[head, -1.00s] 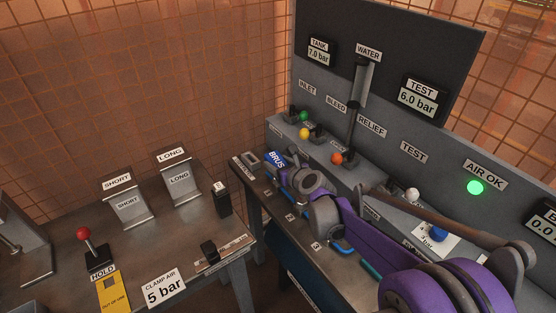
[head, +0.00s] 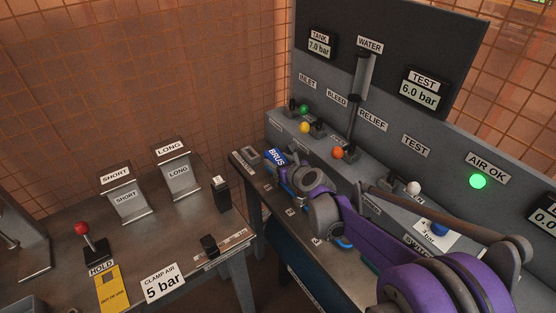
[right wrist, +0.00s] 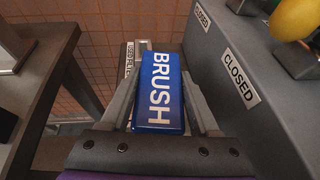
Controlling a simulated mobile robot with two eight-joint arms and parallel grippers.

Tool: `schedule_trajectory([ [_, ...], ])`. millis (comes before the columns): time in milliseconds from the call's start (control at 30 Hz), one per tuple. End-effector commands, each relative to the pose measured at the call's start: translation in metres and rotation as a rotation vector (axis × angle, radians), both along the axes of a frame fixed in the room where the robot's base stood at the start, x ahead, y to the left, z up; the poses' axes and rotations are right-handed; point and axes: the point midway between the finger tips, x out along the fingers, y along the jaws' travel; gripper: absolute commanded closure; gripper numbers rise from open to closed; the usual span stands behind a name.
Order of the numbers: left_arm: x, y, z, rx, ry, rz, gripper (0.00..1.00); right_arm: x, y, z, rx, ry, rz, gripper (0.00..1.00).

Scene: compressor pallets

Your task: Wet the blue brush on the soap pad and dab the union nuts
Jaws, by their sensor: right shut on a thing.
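The blue brush (head: 276,157), a block lettered BRUSH, is at the far end of the narrow bench in the head view. My right gripper (head: 284,167) is shut on it. In the right wrist view the brush (right wrist: 160,95) sits between the two grey fingers of my right gripper (right wrist: 161,104), lettering up. Its bristles are hidden. A small grey tray-like piece (head: 248,156) lies just left of the brush; I cannot tell whether it is the soap pad. I cannot make out the union nuts; my right arm covers much of the bench. My left gripper is not in view.
A grey panel (head: 400,117) with valves and gauges stands along the right of the bench. The orange valve knob (head: 337,153) is near my right arm. A second table (head: 75,260) at left holds SHORT and LONG stands and a red-knobbed lever (head: 82,229). A gap separates table and bench.

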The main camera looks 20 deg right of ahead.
Motion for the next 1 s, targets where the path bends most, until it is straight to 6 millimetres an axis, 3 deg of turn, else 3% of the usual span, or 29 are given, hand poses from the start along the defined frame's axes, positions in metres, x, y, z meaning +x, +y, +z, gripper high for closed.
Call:
schedule_trajectory([
  [467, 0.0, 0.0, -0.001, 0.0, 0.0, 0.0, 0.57, 0.0, 0.0, -0.001, 0.0, 0.0, 0.0, 0.99],
  [1000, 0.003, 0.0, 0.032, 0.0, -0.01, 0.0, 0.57, 0.0, 0.0, 0.049, 0.001, -0.001, 0.0, 0.99],
])
